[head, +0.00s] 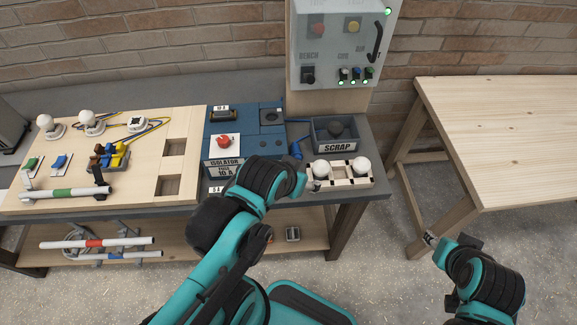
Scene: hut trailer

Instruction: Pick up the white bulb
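Two round white bulbs, a left one (320,167) and a right one (361,165), sit in a pale wooden rack (343,183) on the right end of the bench. Two more white bulbs, one at the far left (45,121) and one beside it (87,117), stand on the wooden board. My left gripper (317,185) is mostly hidden by its own wrist; a small dark part shows just below the rack's left bulb. I cannot tell whether it touches that bulb. My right gripper (430,238) is small in view, over the floor, away from the bulbs; its opening is unclear.
The blue isolator box (222,144) and a scrap bin (335,143) stand behind my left arm and the rack. A control panel (341,45) rises behind them. A bare wooden table (510,140) stands at right, across a floor gap.

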